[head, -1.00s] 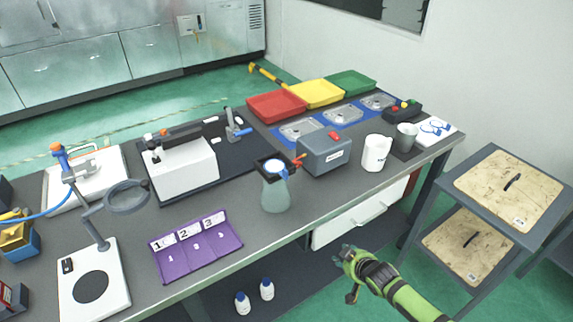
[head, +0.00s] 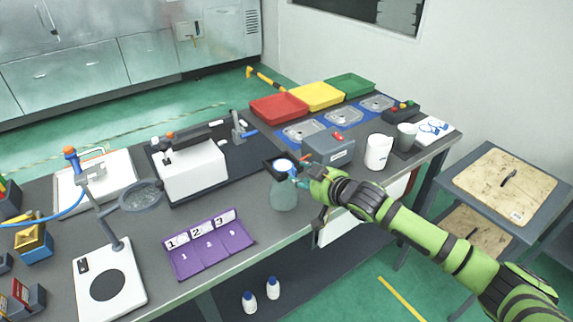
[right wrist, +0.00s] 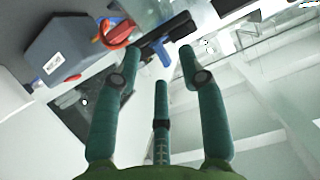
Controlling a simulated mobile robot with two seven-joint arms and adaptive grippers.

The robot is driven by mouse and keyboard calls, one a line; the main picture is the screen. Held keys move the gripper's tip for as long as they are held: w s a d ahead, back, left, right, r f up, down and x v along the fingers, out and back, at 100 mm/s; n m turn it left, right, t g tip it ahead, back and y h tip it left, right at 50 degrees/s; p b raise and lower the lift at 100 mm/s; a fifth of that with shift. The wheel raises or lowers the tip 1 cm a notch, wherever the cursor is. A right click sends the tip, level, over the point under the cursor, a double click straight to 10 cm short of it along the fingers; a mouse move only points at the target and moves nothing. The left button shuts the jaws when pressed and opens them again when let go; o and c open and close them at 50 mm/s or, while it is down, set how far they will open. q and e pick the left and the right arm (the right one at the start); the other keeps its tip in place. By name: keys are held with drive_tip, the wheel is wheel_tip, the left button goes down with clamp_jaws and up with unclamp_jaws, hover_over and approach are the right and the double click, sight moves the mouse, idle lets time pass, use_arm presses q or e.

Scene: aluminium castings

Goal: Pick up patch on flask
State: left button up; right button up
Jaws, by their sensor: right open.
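A translucent pale green flask (head: 284,196) stands near the front edge of the grey bench. A white, blue-edged round patch (head: 283,165) shows at its top, inside a dark square frame. My right gripper (head: 302,180) is just right of the flask top, its fingers partly overlapping the frame's side; I cannot tell if they touch. In the right wrist view the three green fingers (right wrist: 160,65) are spread and empty. The dark frame (right wrist: 170,38) and a blue part (right wrist: 163,54) show near the fingertips. My left gripper is not in view.
A grey box (head: 330,149) stands close behind my right gripper, with a white cup (head: 378,152) to its right. A purple numbered tray (head: 208,248) and a magnifier stand (head: 108,280) are to the left. Red, yellow and green trays are at the back.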

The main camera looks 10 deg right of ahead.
sight(286, 165)
drive_tip(key=shift+x, duration=1.25)
drive_tip(key=shift+s, duration=0.1)
clamp_jaws()
